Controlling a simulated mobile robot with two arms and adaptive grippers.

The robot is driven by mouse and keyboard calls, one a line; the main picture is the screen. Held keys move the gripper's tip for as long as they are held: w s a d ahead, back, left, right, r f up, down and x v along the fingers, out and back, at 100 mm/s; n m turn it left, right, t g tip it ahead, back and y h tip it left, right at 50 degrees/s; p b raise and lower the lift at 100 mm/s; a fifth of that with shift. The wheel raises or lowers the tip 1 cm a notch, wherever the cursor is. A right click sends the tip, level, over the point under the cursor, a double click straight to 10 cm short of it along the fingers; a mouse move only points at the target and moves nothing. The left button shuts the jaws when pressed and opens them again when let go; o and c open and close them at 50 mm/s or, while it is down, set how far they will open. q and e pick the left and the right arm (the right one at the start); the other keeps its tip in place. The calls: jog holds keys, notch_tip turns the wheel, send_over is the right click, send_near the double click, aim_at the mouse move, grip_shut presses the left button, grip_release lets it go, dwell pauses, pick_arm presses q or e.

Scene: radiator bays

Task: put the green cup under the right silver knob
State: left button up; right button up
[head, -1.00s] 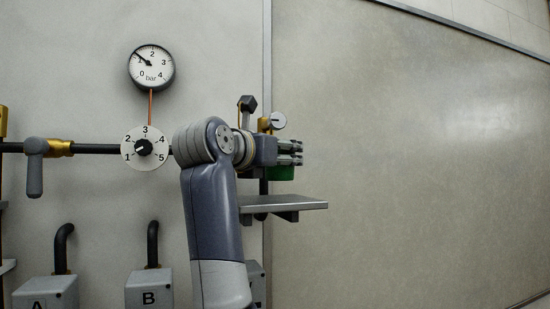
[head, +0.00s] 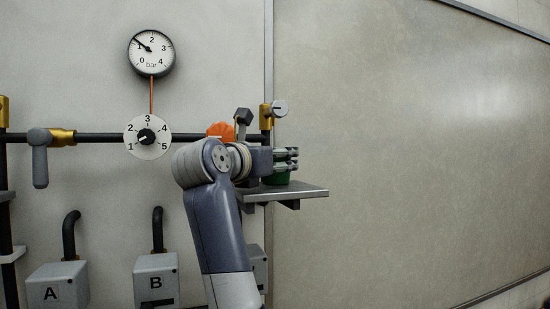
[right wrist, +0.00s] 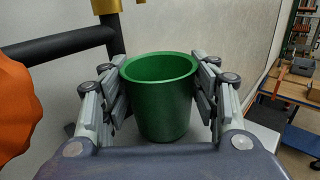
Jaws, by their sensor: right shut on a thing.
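The green cup (head: 279,179) shows partly below my right gripper's fingers in the head view. It fills the middle of the right wrist view (right wrist: 160,105), upright and with its opening up. My right gripper (head: 285,160) is shut on it, one finger on each side. The right silver knob (head: 279,108) sits on a brass fitting above the gripper. The cup is below this knob, at or just above a grey shelf (head: 309,191); I cannot tell whether it touches. My left gripper is not in view.
A black pipe (head: 98,138) carries a brass valve with a grey lever (head: 40,165). A numbered dial (head: 147,138), a pressure gauge (head: 151,53) and an orange handwheel (head: 220,130) are left of the shelf. Boxes A (head: 57,286) and B (head: 157,281) stand lower left.

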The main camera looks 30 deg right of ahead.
jog(key=o, duration=0.6)
jog(key=shift+f, duration=0.1)
jog(key=shift+d, duration=0.1)
jog(key=shift+r+p, duration=0.35)
jog(key=a+b, duration=0.1)
jog(key=s+a+b, duration=0.1)
jog(key=s+a+f+b, duration=0.1)
jog(key=shift+a, duration=0.2)
jog(key=b+v, duration=0.2)
jog(key=v, duration=0.1)
jog(key=b+v, duration=0.1)
jog(key=v, duration=0.3)
jog(key=shift+a+r+b, duration=0.25)
jog(key=shift+a+b, duration=0.05)
jog(key=shift+b, duration=0.05)
jog(key=shift+s+a, duration=0.2)
jog(key=shift+s, duration=0.05)
